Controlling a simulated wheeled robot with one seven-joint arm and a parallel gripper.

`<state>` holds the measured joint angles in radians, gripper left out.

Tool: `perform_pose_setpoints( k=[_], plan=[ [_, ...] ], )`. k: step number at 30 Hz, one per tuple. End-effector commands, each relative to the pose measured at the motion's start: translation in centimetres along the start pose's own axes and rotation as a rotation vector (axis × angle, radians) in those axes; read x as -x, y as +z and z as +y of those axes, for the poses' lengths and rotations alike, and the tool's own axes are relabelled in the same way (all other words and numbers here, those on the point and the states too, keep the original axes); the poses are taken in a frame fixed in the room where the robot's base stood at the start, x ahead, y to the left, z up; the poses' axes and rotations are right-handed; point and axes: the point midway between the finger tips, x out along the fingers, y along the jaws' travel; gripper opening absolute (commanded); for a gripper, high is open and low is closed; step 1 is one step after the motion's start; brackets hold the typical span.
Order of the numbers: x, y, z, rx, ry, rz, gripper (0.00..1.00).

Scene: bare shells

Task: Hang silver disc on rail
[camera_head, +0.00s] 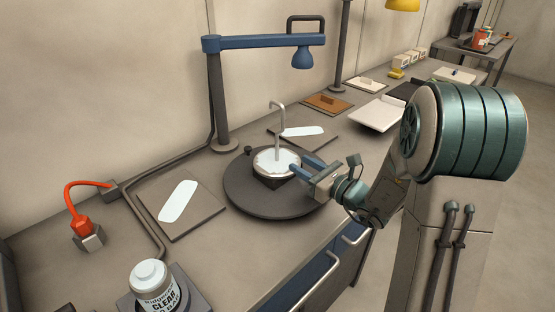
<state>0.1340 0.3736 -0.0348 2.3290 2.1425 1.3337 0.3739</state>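The silver disc (267,164) is a round, shiny piece with a dark underside. A thin upright stem (279,128) rises from its middle and bends into a hook at the top. It is at the centre of a dark round plate (245,194) on the counter. My gripper (297,162) is at the disc's right edge, its two blue fingers apart. Whether the fingertips touch the disc I cannot tell. A blue horizontal arm (260,42) on a dark post (219,105) stands behind; it may be the rail. Nothing hangs from the blue arm except its blue lamp-like head (302,59).
A grey board with a pale strip (178,201) lies left of the round plate, another (303,132) behind it. A white-capped can (152,285) stands at the front left, near a red hooked piece (81,222). A cable (145,218) runs along the counter.

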Motion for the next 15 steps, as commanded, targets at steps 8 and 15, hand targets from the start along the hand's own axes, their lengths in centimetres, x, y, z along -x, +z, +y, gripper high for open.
perform_pose_setpoints(
  k=[8,15],
  plan=[
    [-2.6,0.1,0.1,0.001,0.003,0.001,0.35],
    [-6.0,-0.2,0.1,0.002,0.003,0.000,0.35]
  ],
)
